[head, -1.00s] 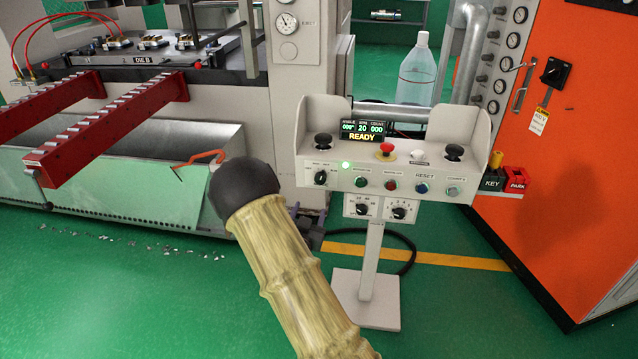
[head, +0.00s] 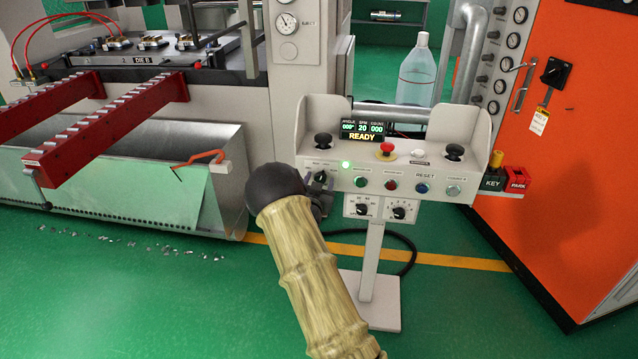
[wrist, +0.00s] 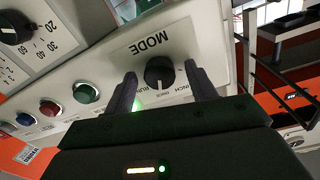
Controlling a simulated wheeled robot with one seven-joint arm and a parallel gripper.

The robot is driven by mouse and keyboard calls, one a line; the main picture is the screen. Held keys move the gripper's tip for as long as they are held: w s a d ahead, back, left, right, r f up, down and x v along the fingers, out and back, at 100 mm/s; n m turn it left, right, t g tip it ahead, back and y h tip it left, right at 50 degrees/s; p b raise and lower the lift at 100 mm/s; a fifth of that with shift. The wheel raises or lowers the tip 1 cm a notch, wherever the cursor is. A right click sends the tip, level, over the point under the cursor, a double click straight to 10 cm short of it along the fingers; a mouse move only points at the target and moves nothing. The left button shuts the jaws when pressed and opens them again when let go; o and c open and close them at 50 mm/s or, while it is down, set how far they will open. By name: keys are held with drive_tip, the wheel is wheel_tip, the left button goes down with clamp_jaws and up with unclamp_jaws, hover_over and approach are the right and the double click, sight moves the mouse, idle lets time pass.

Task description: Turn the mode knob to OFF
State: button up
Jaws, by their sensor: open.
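The mode knob (wrist: 159,73) is a round black knob on the front face of the light-grey control panel, under the printed word MODE in the wrist view. That view is turned upside down, and parts of the labels around the knob are hidden. My gripper (wrist: 162,85) is open, with one dark finger on each side of the knob; I cannot tell whether either finger touches it. In the head view, my gripper (head: 322,192) is at the left end of the panel front, and the knob (head: 320,177) is partly hidden by it.
The control panel (head: 408,160) stands on a pedestal and its display reads READY. A red mushroom button (head: 386,149) and black palm buttons are on top. Coloured push buttons and two lower dials (head: 400,213) sit close by. An orange cabinet (head: 560,190) is at the right.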

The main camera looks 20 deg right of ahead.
drive_tip(key=c, duration=1)
drive_tip(key=shift+n, duration=0.4)
drive_tip(key=n, duration=0.3)
drive_tip(key=shift+f, duration=0.1)
drive_tip(key=n, duration=0.8)
drive_tip(key=shift+a+n, duration=0.1)
drive_tip(key=shift+n, duration=0.2)
drive_tip(key=shift+n+t, duration=0.3)
drive_tip(key=shift+n, duration=1.7)
